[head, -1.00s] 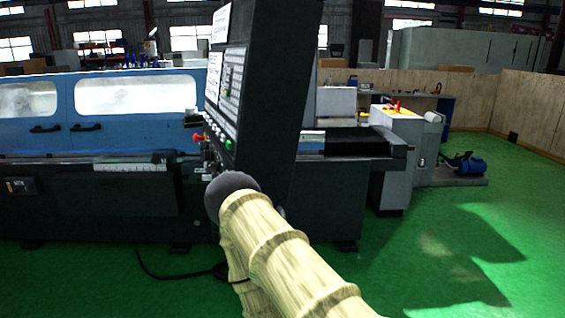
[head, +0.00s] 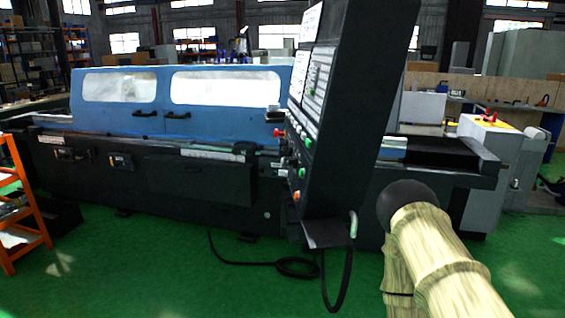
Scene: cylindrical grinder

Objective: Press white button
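The control panel (head: 352,110) is a tall dark cabinet on the front of the grinder, seen at a steep angle in the head view. Its face carries white label sheets, rows of small keys, and red, green and orange buttons (head: 301,172). A white button cannot be told apart at this size and angle. My arm, in a pale, wood-like cover with a dark round end, reaches in from the lower right, to the right of the panel in the picture. My gripper cannot be made out.
The blue and black grinder (head: 215,120) fills the middle. A black cable (head: 285,266) loops from the panel onto the green floor. An orange shelf cart (head: 22,205) stands at the left edge. Green floor (head: 150,270) is open in front of the machine.

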